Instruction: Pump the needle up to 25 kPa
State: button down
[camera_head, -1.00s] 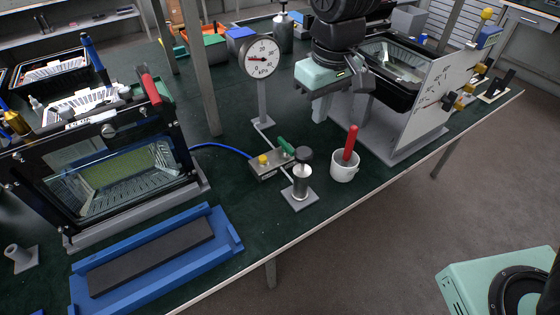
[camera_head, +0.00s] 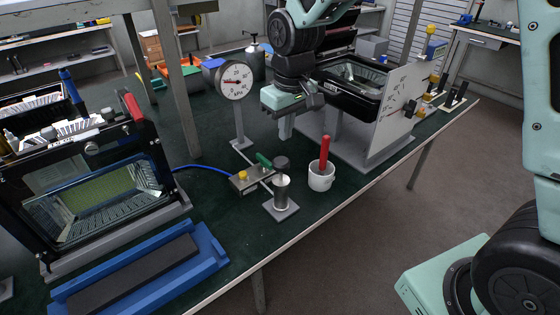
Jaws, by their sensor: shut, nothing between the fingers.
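The pressure gauge (camera_head: 235,80) stands on a grey post; its red needle lies left of centre, but the numbers are too small to read surely. The hand pump (camera_head: 282,188) stands on a grey plate, with a dark round knob (camera_head: 281,162) on top. Left of it is a valve block (camera_head: 247,181) with a green lever (camera_head: 264,160) and a yellow knob (camera_head: 243,175). A blue hose (camera_head: 200,168) runs from the block to the left housing.
A white cup (camera_head: 321,177) with a red-handled tool (camera_head: 324,152) stands right of the pump. A floodlight housing (camera_head: 95,195) stands at left behind a blue tray (camera_head: 190,262). An upright grey panel (camera_head: 394,105) and second housing (camera_head: 352,88) stand at right.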

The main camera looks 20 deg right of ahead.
aim_at(283, 161)
jog(key=shift+w+a+f+b, duration=0.1)
jog(key=shift+w+f+b, duration=0.1)
jog(key=shift+f+b, duration=1.45)
jog(key=shift+w+f+b, duration=0.15)
jog(key=shift+f+b, duration=1.15)
jog(key=shift+f, duration=0.5)
